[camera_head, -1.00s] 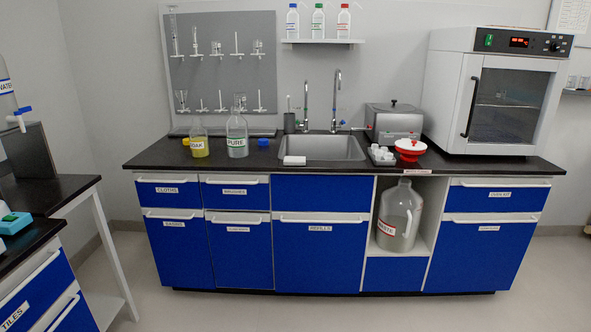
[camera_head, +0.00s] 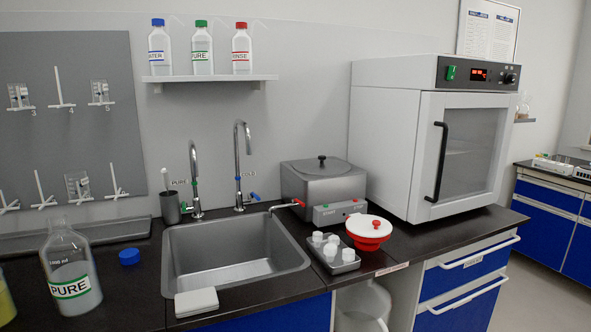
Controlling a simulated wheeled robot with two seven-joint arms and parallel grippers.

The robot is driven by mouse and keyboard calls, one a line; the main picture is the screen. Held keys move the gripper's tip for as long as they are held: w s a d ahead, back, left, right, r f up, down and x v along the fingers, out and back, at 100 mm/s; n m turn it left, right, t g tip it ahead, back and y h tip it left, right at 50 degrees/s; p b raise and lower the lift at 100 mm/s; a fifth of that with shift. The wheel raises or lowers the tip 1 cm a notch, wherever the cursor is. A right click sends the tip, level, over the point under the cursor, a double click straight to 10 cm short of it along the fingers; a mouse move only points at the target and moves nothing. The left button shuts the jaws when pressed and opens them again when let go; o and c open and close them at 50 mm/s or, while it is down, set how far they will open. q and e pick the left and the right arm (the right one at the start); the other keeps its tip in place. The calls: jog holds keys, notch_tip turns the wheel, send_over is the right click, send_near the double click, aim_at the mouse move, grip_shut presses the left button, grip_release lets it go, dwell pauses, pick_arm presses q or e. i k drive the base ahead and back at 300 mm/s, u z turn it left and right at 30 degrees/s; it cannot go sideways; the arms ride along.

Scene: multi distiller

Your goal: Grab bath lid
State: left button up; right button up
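The bath is a grey metal box (camera_head: 316,186) on the black counter, right of the sink and left of the white oven. Its grey lid (camera_head: 323,167) lies on top and has a dark knob (camera_head: 322,159) in the middle. The lid looks closed. A control panel with a green and a red marking (camera_head: 339,211) is on the bath's front. Neither of my grippers shows in the head view.
A tray of white-capped pots (camera_head: 331,253) and a red bowl with a white lid (camera_head: 368,231) stand before the bath. The oven (camera_head: 432,140) stands close right. Taps (camera_head: 240,165) and the sink (camera_head: 235,255) are left. A PURE bottle (camera_head: 70,270) stands far left.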

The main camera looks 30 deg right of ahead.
aim_at(321, 165)
jog(key=u, duration=3.5)
jog(key=k, duration=2.85)
jog(key=z, duration=0.6)
